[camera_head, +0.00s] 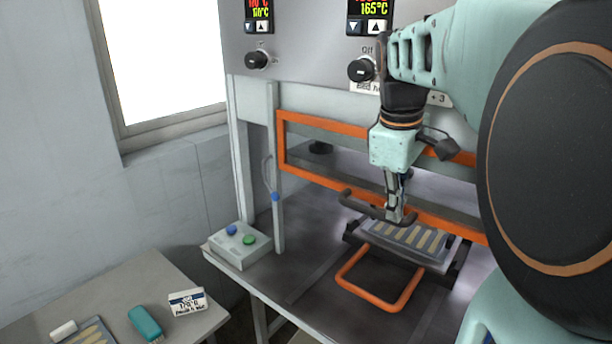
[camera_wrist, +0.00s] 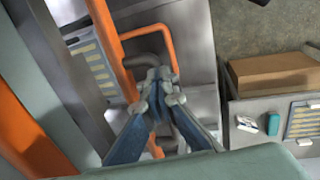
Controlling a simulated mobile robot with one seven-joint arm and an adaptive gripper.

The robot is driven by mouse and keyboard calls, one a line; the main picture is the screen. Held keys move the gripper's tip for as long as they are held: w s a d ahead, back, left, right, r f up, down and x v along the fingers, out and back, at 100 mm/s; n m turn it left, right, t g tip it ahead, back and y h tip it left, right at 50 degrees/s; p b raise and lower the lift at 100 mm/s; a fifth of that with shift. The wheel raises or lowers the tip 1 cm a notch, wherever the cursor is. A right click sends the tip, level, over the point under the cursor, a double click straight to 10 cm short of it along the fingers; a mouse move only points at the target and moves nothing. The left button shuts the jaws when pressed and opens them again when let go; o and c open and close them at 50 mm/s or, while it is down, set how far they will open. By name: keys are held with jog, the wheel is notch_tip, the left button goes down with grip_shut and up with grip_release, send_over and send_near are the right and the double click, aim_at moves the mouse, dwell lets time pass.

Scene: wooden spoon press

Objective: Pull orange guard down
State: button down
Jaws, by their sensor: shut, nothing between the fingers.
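The orange guard (camera_head: 281,140) is a rectangular frame across the front of the press, with its lower bar above the work table. A dark grey handle (camera_head: 358,205) sticks out from the lower bar. My gripper (camera_head: 396,217) points down at the handle, its fingers shut with nothing between them. In the wrist view the fingertips (camera_wrist: 160,78) are beside or touching the grey handle (camera_wrist: 148,60); I cannot tell if they touch. The orange guard bar (camera_wrist: 108,45) runs just left of them. My fingers hide part of the handle.
A tray with several wooden pieces (camera_head: 412,238) lies below the guard, with an orange loop handle (camera_head: 372,300) in front. A button box (camera_head: 237,245) stands at the table's left corner.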

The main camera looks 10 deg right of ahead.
notch_tip(320, 180, down, 21)
jog(key=b, duration=1)
jog(key=shift+f+b, duration=0.2)
jog(key=shift+b, duration=0.1)
jog(key=shift+s, duration=0.1)
